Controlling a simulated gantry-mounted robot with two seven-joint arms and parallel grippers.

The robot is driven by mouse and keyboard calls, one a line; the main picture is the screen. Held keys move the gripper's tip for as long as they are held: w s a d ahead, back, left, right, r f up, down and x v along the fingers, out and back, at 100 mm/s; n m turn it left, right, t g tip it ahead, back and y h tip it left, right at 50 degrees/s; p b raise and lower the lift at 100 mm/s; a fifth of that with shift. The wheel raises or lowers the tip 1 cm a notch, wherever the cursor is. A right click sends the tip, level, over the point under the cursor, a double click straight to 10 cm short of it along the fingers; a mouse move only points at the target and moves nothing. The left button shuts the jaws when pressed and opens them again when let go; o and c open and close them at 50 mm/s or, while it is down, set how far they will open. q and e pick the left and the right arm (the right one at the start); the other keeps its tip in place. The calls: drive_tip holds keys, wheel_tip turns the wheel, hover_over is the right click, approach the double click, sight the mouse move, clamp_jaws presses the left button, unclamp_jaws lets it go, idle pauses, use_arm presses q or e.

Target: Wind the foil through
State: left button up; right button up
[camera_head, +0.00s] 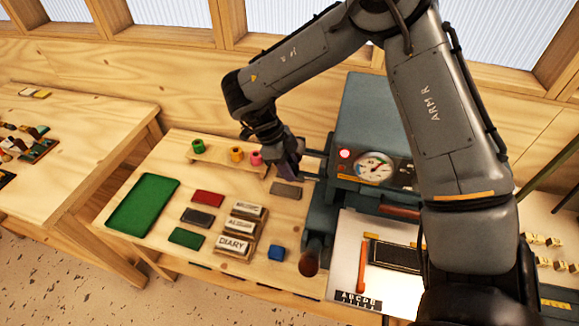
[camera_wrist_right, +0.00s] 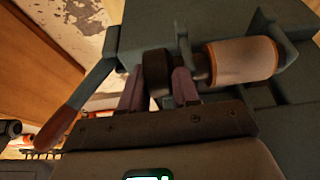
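My right gripper (camera_head: 290,168) is at the left side of the blue-grey press (camera_head: 375,112), high on its body. In the right wrist view its two purple-grey fingers (camera_wrist_right: 160,88) stand on either side of a dark round knob (camera_wrist_right: 157,70) and appear to touch it. A tan foil roll (camera_wrist_right: 240,60) sits on the same shaft, to the right of the knob. In the head view the knob and this roll are hidden or too small to make out. My left gripper is not in view.
Green, orange and pink rolls (camera_head: 236,154) stand on a wooden rack left of the press. A green tray (camera_head: 143,205), coloured blocks and lettered blocks (camera_head: 235,243) lie on the bench. The press has a gauge (camera_head: 374,168) and a lever with a brown knob (camera_head: 309,264).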

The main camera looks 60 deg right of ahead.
clamp_jaws()
drive_tip(key=t+y, duration=0.1)
drive_tip(key=t, duration=0.2)
drive_tip(key=shift+s+t+b, duration=0.15)
drive_tip(key=shift+t+b, duration=0.2)
drive_tip(key=shift+t, duration=0.05)
drive_tip(key=shift+s+t, duration=0.1)
drive_tip(key=shift+t, duration=1.3)
drive_tip(key=shift+y, duration=0.3)
drive_tip(key=o, duration=0.7)
unclamp_jaws()
drive_tip(key=shift+f, duration=0.1)
